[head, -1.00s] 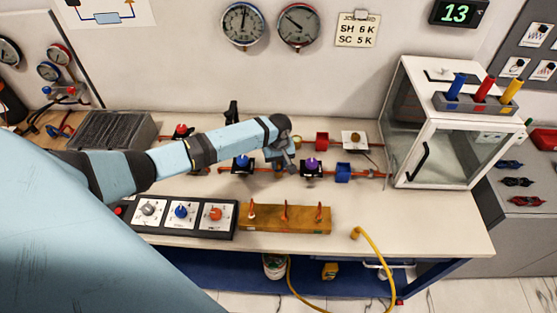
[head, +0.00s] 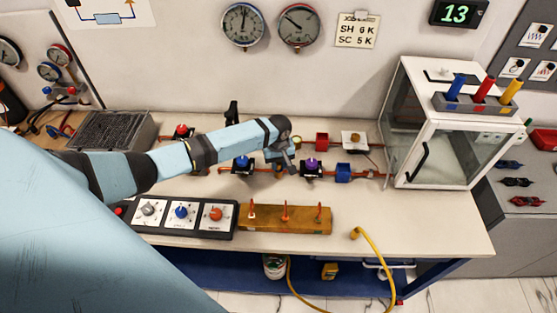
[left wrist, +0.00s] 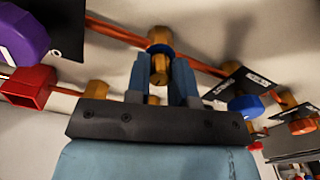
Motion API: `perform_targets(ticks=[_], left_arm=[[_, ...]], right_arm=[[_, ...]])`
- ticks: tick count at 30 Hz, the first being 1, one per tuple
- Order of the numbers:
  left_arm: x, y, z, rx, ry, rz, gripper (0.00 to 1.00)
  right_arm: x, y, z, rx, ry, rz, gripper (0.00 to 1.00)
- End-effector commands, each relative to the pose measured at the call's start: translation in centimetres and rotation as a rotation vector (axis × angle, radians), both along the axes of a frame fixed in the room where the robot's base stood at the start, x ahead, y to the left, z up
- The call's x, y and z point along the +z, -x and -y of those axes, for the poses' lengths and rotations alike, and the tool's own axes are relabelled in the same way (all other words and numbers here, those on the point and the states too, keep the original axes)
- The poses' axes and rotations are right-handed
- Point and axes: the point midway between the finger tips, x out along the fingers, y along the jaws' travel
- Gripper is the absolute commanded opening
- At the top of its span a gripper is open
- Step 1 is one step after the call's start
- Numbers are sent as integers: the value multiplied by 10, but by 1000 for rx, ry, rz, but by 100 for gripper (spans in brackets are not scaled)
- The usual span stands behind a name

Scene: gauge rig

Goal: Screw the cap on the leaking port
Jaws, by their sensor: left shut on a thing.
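My left gripper (head: 291,166) is over the copper pipe line at the middle of the bench. In the left wrist view, its two blue fingers (left wrist: 161,80) are shut on a small brass cap (left wrist: 158,66). The cap lines up with a brass fitting (left wrist: 160,36) on the pipe, with a blue ring (left wrist: 161,49) between them. I cannot tell whether the cap is threaded on or only touching the port. No leak is visible. My right gripper is not in view.
A purple-knobbed valve (head: 312,163) and a blue-knobbed valve (head: 242,162) flank the gripper. A red block (head: 322,140) and a blue block (head: 343,172) are to the right. A wooden block with hooks (head: 285,224) and a knob panel (head: 182,216) lie in front. A glass cabinet (head: 425,163) stands at right.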

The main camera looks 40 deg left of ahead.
Motion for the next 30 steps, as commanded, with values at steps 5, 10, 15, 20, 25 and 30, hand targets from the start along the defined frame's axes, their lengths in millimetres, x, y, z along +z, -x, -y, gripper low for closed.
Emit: perform_targets(ticks=[5,10,15,20,25,30], left_arm=[[2,0,0,-133,-1,-1,0],[0,0,0,-165,0,0,52],[0,0,0,-164,0,0,52],[0,0,0,-163,0,0,52],[19,-1,0,-163,0,3,52],[58,0,0,-165,0,4,52]], right_arm=[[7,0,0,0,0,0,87],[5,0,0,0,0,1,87],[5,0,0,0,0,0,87],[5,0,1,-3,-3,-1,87],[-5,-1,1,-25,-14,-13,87],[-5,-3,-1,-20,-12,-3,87]])
